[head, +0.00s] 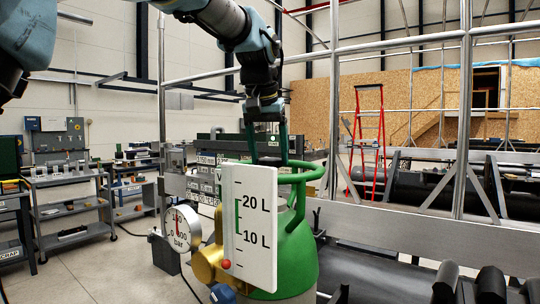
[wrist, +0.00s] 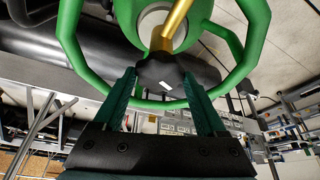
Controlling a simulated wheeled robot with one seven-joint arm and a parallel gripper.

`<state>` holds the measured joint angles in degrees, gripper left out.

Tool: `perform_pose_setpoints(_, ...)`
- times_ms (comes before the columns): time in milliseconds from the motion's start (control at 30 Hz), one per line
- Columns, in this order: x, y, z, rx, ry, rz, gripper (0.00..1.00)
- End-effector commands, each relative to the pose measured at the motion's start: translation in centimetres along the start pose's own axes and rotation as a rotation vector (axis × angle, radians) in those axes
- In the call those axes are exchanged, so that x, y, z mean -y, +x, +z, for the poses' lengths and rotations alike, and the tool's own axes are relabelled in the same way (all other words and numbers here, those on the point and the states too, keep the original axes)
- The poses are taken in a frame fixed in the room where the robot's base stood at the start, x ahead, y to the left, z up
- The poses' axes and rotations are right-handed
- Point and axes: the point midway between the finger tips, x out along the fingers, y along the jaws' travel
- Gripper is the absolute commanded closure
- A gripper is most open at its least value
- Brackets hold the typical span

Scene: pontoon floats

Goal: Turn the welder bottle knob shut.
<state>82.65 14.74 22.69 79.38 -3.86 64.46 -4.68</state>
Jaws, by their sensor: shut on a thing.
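The green welder bottle (head: 292,258) stands upright in the head view, with a green tubular guard (head: 313,172) around its top. In the wrist view the dark knob (wrist: 163,72) sits on a brass stem (wrist: 172,27) inside the green guard ring, with a small white mark on it. My gripper (wrist: 161,78) has its two teal fingers on either side of the knob, shut on it.
A white scale board (head: 249,225) marked 10 L and 20 L, with a red ball, stands before the bottle. A round bar gauge (head: 182,229) sits left on brass fittings (head: 207,266). Metal rails (head: 400,225) and dark floats (head: 425,195) lie right; shelf carts (head: 70,205) stand left.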

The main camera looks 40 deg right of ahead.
Motion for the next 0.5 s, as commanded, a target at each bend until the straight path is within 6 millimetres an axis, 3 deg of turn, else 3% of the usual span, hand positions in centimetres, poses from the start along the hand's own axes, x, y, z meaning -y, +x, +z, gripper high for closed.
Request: perform_pose_setpoints(500,0.64,0.02,-0.15,0.002,0.447,0.188,0.82)
